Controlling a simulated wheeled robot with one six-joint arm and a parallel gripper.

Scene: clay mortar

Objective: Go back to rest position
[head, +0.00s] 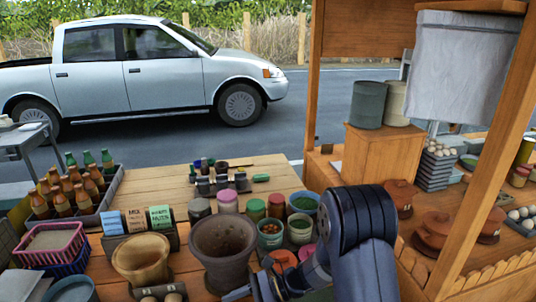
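My arm comes up from the bottom edge right of centre. My gripper (255,290) is only partly seen at the bottom edge, just below and right of the dark clay mortar; whether it is open or holds anything cannot be told. The dark clay mortar (222,262) stands upright on the wooden table (165,188), with some bits inside. A lighter tan clay bowl (141,262) stands to its left.
Small tubs and jars (276,206) crowd the area behind and right of the mortar. Bottle crates (85,203) and a pink basket (48,243) stand left. A wooden post (490,150) and clay pots (435,232) are at right. The table's back left is clear.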

